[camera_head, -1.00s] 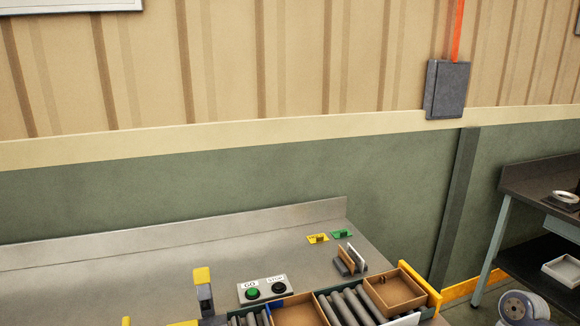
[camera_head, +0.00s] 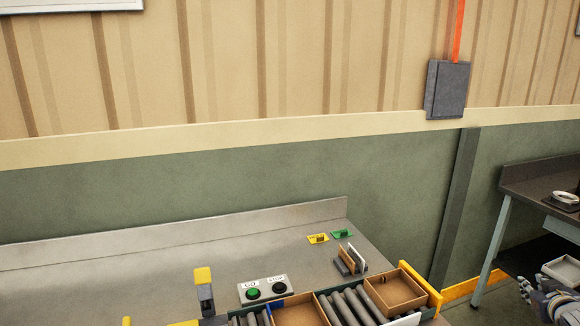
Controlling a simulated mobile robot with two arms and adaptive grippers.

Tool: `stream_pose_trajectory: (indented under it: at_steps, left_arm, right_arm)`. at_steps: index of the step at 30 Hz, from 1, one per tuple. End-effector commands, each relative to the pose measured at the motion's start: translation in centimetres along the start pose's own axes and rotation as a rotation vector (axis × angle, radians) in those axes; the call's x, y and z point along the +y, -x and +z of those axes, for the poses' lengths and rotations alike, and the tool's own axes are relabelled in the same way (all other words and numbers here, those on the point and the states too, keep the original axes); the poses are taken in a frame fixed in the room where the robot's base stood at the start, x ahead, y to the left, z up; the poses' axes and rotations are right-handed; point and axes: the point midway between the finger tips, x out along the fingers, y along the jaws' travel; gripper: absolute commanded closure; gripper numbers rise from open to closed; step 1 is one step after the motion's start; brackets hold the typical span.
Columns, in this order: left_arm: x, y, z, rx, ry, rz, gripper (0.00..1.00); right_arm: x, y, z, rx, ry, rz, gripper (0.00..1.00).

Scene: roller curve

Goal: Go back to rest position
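My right gripper (camera_head: 545,300) is at the lower right edge of the head view, in front of the dark side table. It is partly cut off, and I cannot tell whether its fingers are open or shut. I see nothing held in it. It is well apart from the workbench and the trays. My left gripper is not in view.
The grey workbench (camera_head: 150,265) carries a button box (camera_head: 263,290) with green and black buttons, a card holder (camera_head: 349,262) and two tags. A brown tray (camera_head: 397,290) and a second tray (camera_head: 297,312) sit by the grey rollers (camera_head: 350,306). A dark side table (camera_head: 530,183) stands right.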

Motion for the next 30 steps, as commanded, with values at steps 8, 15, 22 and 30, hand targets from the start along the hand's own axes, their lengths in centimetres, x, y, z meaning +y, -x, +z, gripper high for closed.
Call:
stream_pose_trajectory:
  at_steps: [8,15,22,30]
  left_arm:
    - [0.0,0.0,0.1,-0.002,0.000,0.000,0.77]
    - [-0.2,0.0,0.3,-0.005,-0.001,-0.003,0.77]
    - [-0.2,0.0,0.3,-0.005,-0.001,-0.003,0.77]
    - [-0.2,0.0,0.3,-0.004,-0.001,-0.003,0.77]
  right_arm:
    - [-1.4,2.6,-10.7,0.488,0.563,0.084,0.75]
    - [-6.2,-2.0,4.9,0.237,0.460,-0.023,0.75]
    - [-12.5,-2.3,21.2,-0.004,0.392,-0.129,0.75]
    - [-20.6,2.9,39.7,-0.283,0.329,-0.253,0.75]
